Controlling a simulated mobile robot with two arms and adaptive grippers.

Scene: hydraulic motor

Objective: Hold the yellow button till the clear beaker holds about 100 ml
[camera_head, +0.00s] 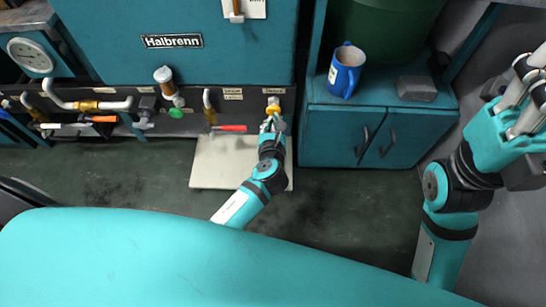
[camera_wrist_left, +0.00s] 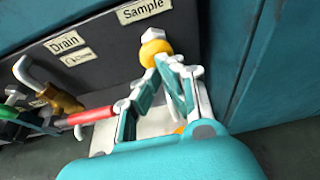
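The yellow button (camera_head: 273,108) sits on the dark panel under a Sample label. It also shows in the left wrist view (camera_wrist_left: 155,51), with a pale nut-like piece above it. My left gripper (camera_head: 272,122) is at the button, its fingers drawn together. In the left wrist view its fingertips (camera_wrist_left: 178,65) overlap the button's lower edge; I cannot tell how hard they press. No clear beaker can be made out; the gripper and arm cover the area below the button. My right gripper (camera_head: 532,75) is at the right edge, far from the panel, partly cut off.
A red-handled valve (camera_head: 230,128) is left of the button, under the Drain label. A pale plate (camera_head: 208,165) lies below, partly behind my left arm. A blue mug (camera_head: 345,72) and a grey block (camera_head: 416,88) stand on the teal cabinet (camera_head: 335,135) at right.

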